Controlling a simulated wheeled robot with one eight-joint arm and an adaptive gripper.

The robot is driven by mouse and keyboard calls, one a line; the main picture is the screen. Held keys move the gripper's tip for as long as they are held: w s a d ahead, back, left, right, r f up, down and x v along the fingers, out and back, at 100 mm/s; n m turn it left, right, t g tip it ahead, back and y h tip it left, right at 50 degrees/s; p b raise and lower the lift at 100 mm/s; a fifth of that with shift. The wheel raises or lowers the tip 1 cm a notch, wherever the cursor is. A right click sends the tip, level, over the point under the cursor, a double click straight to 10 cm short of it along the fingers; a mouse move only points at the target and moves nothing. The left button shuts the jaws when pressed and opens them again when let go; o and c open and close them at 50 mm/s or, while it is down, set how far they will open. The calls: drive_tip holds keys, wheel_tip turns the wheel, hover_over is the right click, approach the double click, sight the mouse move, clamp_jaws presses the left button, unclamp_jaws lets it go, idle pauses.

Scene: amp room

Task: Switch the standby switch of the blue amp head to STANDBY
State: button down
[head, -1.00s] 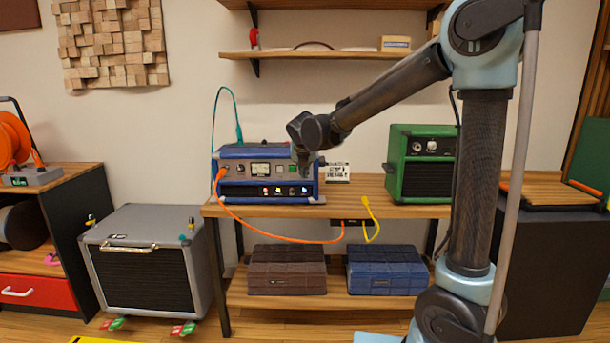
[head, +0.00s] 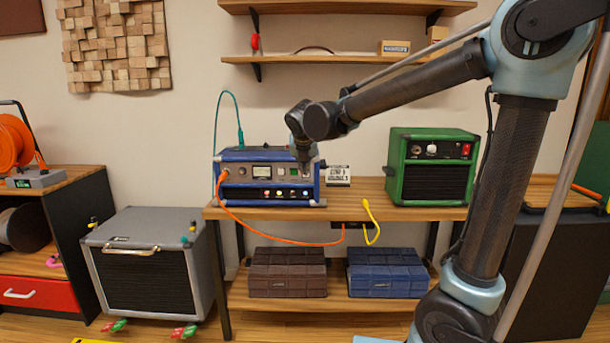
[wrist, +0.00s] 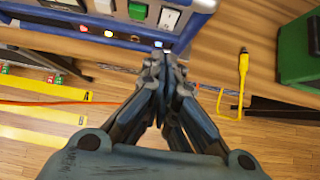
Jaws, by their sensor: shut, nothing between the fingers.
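The blue amp head (head: 232,178) stands on the upper wooden shelf of the table, its front facing me. It has a meter, a green switch and a row of lit lamps. In the wrist view the amp head's frame (wrist: 200,5) is at the top, with the green switch (wrist: 138,10) and a white rocker switch (wrist: 168,19) beside it. I cannot read their labels. My gripper (head: 304,168) is at the right part of the amp's front panel. In the wrist view my gripper (wrist: 160,62) is shut and empty, its tips just below the panel's lower right; contact cannot be told.
A green amp (head: 432,165) stands to the right on the same table (head: 360,190). A small sign (head: 338,175) is beside the blue amp. An orange cable (head: 265,238) and a yellow cable (head: 371,220) hang off the front edge. Brown (head: 287,272) and blue (head: 386,272) cases lie below.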

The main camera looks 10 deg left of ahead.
drive_tip(key=v, duration=0.4)
drive_tip(key=shift+r, duration=0.15)
drive_tip(key=s+d+f+m+g+h, duration=0.1)
drive_tip(key=s+d+f+m, duration=0.15)
drive_tip(key=d+m, duration=0.55)
drive_tip(key=s+d+f+m+g+h, duration=0.15)
drive_tip(key=d+f+m, duration=0.25)
drive_tip(key=d, duration=0.7)
drive_tip(key=s+d+f+m, duration=0.3)
drive_tip(key=d+m, duration=0.4)
drive_tip(key=d, duration=0.3)
drive_tip(key=s+d+f+m+g, duration=0.1)
drive_tip(key=s+d+f+m, duration=0.4)
drive_tip(key=s+f+m, duration=0.2)
drive_tip(key=s+d+f+m+g, duration=0.2)
drive_tip(key=s+d+f+m, duration=0.4)
drive_tip(key=s+m, duration=0.5)
drive_tip(key=shift+d+f+m+y, duration=0.2)
drive_tip(key=shift+f+m+y, duration=0.15)
drive_tip(key=shift+m+y, duration=0.15)
drive_tip(key=shift+w, duration=0.1)
